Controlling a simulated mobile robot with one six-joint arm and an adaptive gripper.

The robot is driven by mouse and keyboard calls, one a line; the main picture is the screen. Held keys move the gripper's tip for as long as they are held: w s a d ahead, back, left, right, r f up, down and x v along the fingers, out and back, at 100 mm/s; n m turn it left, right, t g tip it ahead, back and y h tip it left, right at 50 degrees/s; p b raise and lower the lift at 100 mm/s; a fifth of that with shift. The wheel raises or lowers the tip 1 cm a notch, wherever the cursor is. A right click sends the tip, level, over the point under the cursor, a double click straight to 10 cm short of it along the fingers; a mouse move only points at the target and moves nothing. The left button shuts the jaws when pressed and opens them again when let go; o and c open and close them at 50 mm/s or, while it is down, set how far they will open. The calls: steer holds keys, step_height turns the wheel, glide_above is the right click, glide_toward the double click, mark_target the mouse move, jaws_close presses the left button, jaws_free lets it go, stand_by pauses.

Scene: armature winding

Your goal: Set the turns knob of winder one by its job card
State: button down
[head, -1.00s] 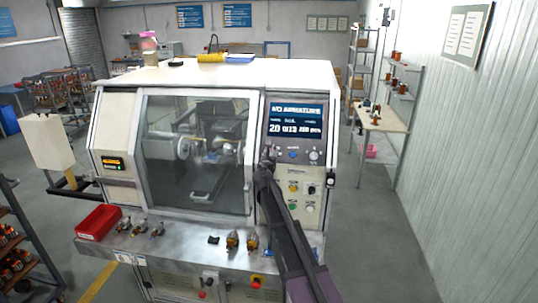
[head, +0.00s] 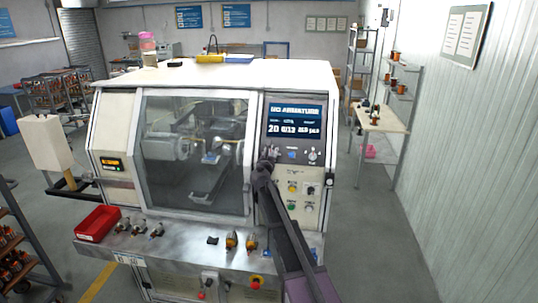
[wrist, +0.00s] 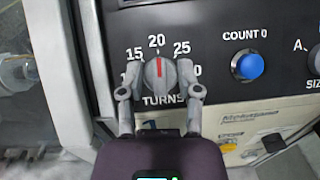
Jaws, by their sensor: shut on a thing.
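The turns knob (wrist: 158,72) is a grey round dial with a red pointer on the winder's panel. In the wrist view the pointer stands nearly upright, at the 20 mark, between 15 and 25. My gripper (wrist: 160,93) has one finger on each side of the knob and is shut on it. In the head view my gripper (head: 268,157) is at the panel, just below the screen, and my arm hides the knob. The winder (head: 190,80) is a cream machine. Its screen (head: 295,121) reads NO ARMATURE, with 20 below. I cannot make out a job card for certain.
A blue COUNT 0 button (wrist: 250,66) sits right of the knob. Green, yellow and other controls lie lower on the panel. A red tray (head: 97,223) and several small armatures stand on the front ledge (head: 185,245). Open floor lies to the right (head: 385,230).

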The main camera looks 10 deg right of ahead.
steer(key=m+g+h, duration=0.1)
steer(key=m, duration=0.2)
steer(key=m+g+h+p, duration=0.1)
steer(key=m+h, duration=0.1)
steer(key=m, duration=0.1)
steer(key=shift+w+a+r, duration=0.15)
steer(key=shift+w+a, duration=0.05)
steer(key=m+g+p, duration=0.1)
steer(key=m, duration=0.1)
steer(key=m+g+h, duration=0.1)
steer(key=m, duration=0.1)
steer(key=shift+r+m+h+p, duration=0.15)
steer(key=shift+m+h+p, duration=0.15)
steer(key=shift+p, duration=0.1)
steer(key=m+g+p, duration=0.1)
steer(key=m, duration=0.1)
steer(key=m+g+p, duration=0.2)
steer(key=m, duration=0.1)
steer(key=shift+w+r+g+h, duration=0.1)
steer(key=shift+w+g+h, duration=0.05)
steer(key=shift+g+h, duration=0.2)
steer(key=shift+m+g+p, duration=0.95)
steer(key=shift+m+p, duration=0.1)
steer(key=shift+m, duration=0.75)
steer(key=c, duration=0.7)
jaws_free()
steer(key=shift+a+f, duration=0.1)
steer(key=shift+f, duration=0.1)
